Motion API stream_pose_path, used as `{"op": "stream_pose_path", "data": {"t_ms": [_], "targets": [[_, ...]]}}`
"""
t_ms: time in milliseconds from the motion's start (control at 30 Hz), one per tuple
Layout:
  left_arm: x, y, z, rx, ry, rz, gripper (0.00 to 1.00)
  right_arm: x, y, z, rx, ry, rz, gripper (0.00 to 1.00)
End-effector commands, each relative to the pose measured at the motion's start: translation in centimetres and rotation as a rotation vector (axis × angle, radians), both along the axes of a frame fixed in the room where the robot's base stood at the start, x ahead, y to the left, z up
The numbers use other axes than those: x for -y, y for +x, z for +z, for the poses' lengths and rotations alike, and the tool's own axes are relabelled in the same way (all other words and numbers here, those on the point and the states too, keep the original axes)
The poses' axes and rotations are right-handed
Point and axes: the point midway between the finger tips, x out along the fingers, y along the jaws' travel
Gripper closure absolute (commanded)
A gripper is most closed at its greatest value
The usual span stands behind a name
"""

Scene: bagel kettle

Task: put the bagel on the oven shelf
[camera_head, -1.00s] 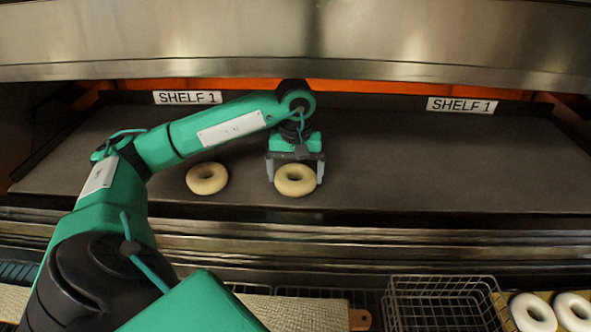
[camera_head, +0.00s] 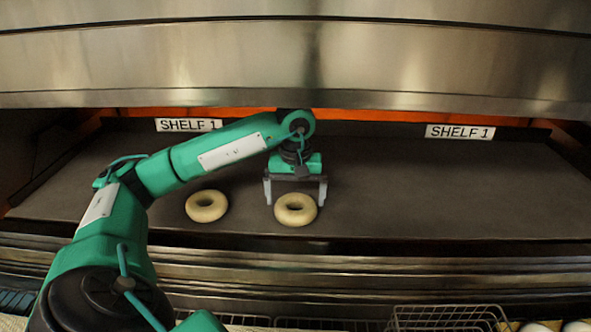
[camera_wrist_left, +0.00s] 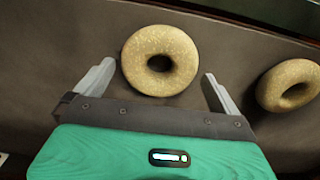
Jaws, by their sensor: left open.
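A pale bagel (camera_head: 295,217) lies flat on the dark oven shelf (camera_head: 400,190). My left gripper (camera_head: 296,192) is open just behind it, its fingers apart and clear of the bagel. In the left wrist view the same bagel (camera_wrist_left: 160,43) lies ahead of and between the open fingertips (camera_wrist_left: 157,72), with gaps on both sides. A second bagel (camera_head: 206,214) lies on the shelf to the left and shows at the right of the left wrist view (camera_wrist_left: 290,85). My right gripper is not in view.
The metal oven hood (camera_head: 300,60) hangs low over the shelf opening. SHELF 1 labels (camera_head: 459,132) mark the back edge. The right half of the shelf is bare. A wire basket (camera_head: 448,318) stands below in front, with white rings partly visible beside it.

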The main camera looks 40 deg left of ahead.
Motion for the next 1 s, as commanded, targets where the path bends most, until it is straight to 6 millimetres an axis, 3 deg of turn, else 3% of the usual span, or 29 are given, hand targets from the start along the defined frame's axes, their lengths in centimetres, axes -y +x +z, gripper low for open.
{"op": "stream_pose_path", "data": {"t_ms": [167,500,800,1000], "targets": [[0.0,0.1,2.9,0.006,-0.001,-0.001,0.0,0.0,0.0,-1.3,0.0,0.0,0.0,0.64],[0.0,0.0,7.3,0.004,0.001,0.0,0.0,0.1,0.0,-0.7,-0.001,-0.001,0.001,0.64],[0.0,0.0,9.6,0.003,0.0,0.001,0.0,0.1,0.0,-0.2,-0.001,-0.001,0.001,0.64],[0.0,0.0,10.1,0.001,-0.001,0.001,0.0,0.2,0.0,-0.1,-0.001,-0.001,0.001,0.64]]}}
